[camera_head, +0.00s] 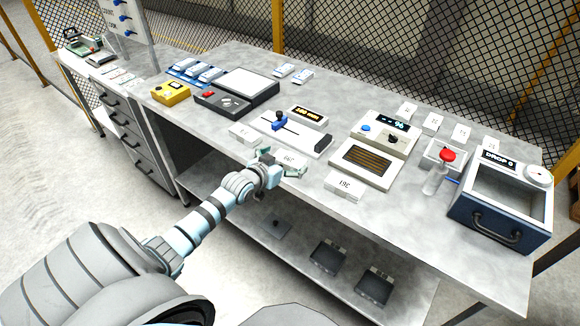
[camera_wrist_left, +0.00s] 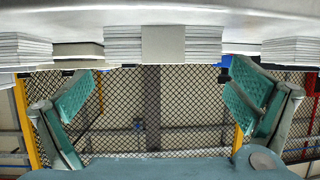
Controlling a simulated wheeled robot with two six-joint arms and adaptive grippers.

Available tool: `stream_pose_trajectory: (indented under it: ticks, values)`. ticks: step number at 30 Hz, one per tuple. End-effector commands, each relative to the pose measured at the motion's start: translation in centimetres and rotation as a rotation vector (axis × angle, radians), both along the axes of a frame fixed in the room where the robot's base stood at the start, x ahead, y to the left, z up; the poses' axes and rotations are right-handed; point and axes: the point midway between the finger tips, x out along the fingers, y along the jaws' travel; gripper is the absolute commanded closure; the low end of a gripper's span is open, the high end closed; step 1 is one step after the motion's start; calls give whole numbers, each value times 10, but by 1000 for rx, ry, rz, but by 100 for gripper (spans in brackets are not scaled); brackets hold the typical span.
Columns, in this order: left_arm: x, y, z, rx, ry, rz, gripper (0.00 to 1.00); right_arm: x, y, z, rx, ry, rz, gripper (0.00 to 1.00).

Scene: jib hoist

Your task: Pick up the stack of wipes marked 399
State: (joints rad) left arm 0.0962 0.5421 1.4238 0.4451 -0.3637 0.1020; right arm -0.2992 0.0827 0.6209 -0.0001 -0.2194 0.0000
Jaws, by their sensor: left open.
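The stack of wipes marked 399 (camera_head: 289,158) is a small white block near the front edge of the grey bench in the head view. Its label appears upside down and is partly hidden by my gripper. My left gripper (camera_head: 283,164) is at this stack's front side, with its fingers spread. In the left wrist view, which looks upside down, a layered white stack (camera_wrist_left: 163,46) lies ahead between the two open teal fingers (camera_wrist_left: 160,78). The gap between fingers and stack appears empty. My right gripper is not in view.
Another white stack (camera_head: 345,187), apparently marked 361, stands to the right, and one (camera_head: 243,132) to the left. Behind are a slider panel (camera_head: 291,131) and a device with a slatted plate (camera_head: 366,161). A blue drop box (camera_head: 500,200) stands at the far right.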

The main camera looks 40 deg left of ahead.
Motion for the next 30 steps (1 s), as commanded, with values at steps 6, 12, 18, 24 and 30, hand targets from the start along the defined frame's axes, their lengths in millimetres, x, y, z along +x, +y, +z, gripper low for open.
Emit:
stream_pose_trajectory:
  ticks: [6, 12, 18, 24, 30]
  values:
    - [36, 8, -22, -4, -1, 3, 0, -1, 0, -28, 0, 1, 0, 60]
    - [43, 8, -20, -1, 1, 0, 0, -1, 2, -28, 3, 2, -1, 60]
    - [42, 8, -20, 0, 1, 0, 22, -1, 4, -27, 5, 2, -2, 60]
    - [42, 8, -19, 0, 0, 0, 44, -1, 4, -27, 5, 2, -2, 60]
    - [42, 8, -18, 1, 0, 0, 44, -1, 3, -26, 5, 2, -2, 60]
